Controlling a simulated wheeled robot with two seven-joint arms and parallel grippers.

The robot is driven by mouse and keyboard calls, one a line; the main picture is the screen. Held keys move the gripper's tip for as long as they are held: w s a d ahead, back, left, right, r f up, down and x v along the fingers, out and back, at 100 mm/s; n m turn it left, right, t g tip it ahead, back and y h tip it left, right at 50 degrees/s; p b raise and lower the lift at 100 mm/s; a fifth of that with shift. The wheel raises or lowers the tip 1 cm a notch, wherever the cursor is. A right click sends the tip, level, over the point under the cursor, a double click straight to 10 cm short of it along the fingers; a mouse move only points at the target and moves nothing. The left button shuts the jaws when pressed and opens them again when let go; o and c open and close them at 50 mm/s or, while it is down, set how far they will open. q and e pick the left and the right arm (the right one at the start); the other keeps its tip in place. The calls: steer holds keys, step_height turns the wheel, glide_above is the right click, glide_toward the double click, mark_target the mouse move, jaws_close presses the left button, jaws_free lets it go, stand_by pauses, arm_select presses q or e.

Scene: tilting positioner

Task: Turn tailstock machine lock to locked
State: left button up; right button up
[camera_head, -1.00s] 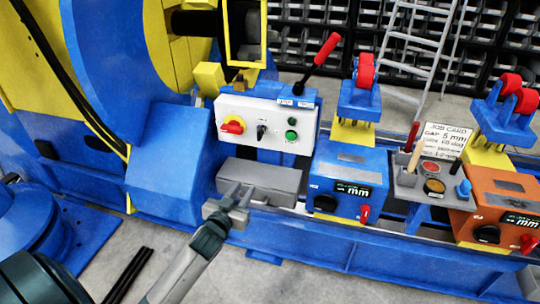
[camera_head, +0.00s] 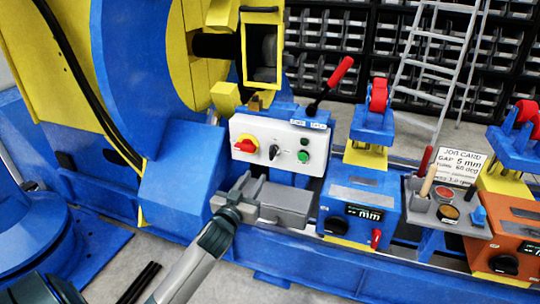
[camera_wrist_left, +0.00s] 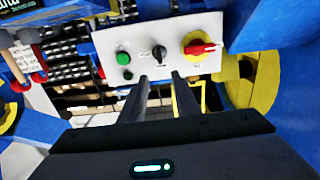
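A white control panel (camera_head: 250,127) on the blue tailstock carries a red rotary handle on a yellow disc (camera_head: 245,144), a black selector knob (camera_head: 273,152) and a green button (camera_head: 303,156). Its labels are too small to read, so I cannot tell which control is the machine lock. My left gripper (camera_head: 248,185) is open and empty, just below and in front of the panel. In the left wrist view, the fingers (camera_wrist_left: 161,78) point at the panel, below the black selector (camera_wrist_left: 158,52). The red handle (camera_wrist_left: 197,46) is to their right, lying nearly level. My right gripper is not in view.
A grey block (camera_head: 285,202) sits under the panel, close to my left gripper. A red-tipped lever (camera_head: 341,72) rises behind the panel. A blue unit with an mm display (camera_head: 361,206) stands to the right. A large blue and yellow machine fills the left.

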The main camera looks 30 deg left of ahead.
mark_target(271, 153)
arm_select(q)
steer(key=x, duration=1.5)
steer(key=shift+d, duration=0.1)
jaws_close()
